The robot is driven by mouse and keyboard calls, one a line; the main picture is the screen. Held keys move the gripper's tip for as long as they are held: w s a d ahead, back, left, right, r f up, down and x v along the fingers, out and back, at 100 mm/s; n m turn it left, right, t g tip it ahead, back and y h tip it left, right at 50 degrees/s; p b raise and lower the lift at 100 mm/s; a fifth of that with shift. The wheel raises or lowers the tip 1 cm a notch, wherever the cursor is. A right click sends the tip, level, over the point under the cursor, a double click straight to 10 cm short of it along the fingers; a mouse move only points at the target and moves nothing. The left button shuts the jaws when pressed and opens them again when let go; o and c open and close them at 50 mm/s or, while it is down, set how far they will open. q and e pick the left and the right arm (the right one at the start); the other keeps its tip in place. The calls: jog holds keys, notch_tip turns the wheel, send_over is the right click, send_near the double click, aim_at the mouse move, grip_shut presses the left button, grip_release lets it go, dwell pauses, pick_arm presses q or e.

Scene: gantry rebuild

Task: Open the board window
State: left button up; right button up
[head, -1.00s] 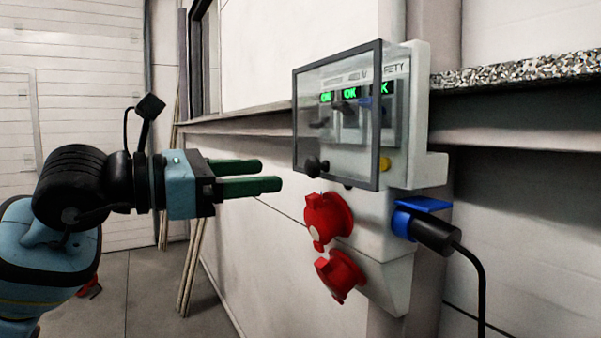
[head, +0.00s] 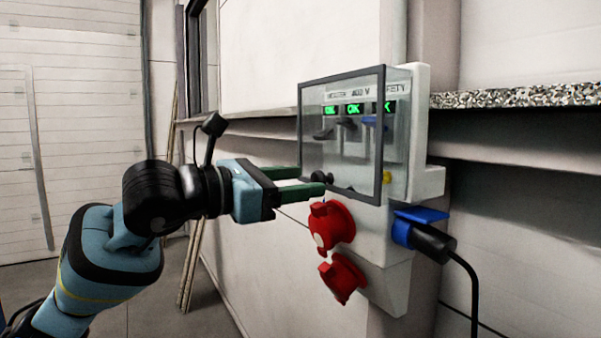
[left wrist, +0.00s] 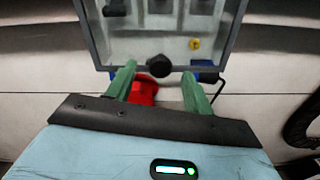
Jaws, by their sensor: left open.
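The board window (head: 342,150) is a clear pane in a dark frame on the front of the white wall board (head: 418,130). Behind it are switches and three green OK displays. A black knob (head: 322,178) sits at the window's lower edge; the left wrist view shows the knob (left wrist: 158,66) centred ahead between the fingers. My left gripper (head: 318,182) is open, its green fingertips (left wrist: 158,75) at the knob, one to each side in the wrist view. Contact cannot be told. The window looks closed or nearly so. My right gripper is not in view.
Two red sockets (head: 330,226) stick out below the window. A blue plug socket (head: 415,222) with a black plug and cable (head: 470,285) is on the board's right side. A speckled ledge (head: 515,95) runs right. Free floor lies at the left.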

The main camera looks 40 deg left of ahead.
pick_arm(q)
jog(key=shift+x, duration=0.95)
jog(key=shift+c, duration=0.2)
grip_shut()
